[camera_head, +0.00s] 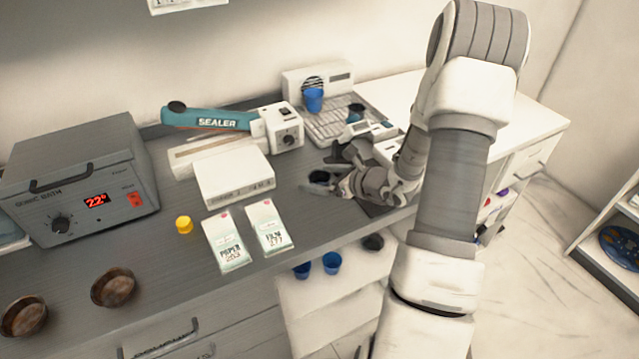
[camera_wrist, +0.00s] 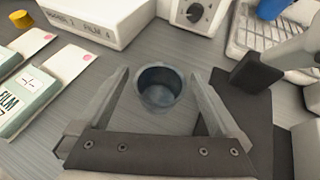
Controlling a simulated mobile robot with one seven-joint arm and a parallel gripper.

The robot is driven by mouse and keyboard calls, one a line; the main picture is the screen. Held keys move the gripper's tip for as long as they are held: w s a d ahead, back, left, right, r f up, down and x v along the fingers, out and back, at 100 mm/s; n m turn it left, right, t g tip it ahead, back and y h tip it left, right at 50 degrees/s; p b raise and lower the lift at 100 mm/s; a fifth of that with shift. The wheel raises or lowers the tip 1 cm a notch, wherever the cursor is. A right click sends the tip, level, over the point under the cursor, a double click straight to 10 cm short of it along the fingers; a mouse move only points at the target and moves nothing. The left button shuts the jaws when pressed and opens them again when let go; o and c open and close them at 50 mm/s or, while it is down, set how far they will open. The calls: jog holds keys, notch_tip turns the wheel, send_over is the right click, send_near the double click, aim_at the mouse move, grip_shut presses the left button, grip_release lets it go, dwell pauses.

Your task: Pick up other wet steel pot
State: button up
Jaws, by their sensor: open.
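A small grey steel pot (camera_wrist: 158,97) with a dark bluish inside stands upright on the counter, between the two spread fingers of my gripper (camera_wrist: 160,76) in the wrist view. There is a gap between the pot and each finger. In the head view the pot (camera_head: 319,178) is partly hidden by my gripper (camera_head: 326,174), which is low over the counter. Another dark pot (camera_head: 356,111) stands on the drying rack at the back, near a blue cup (camera_head: 314,98). I cannot tell wetness clearly.
A white sealer (camera_head: 285,127) with a teal arm stands behind, and a white box (camera_head: 233,178) is left of my gripper. Two pouch packs (camera_head: 269,228) lie in front. The rack (camera_head: 332,127) is behind. Two brown bowls (camera_head: 113,288) stand at front left.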

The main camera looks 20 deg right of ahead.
jog(key=shift+w+a+f, duration=0.1)
jog(key=shift+w, duration=0.05)
jog(key=c, duration=1.3)
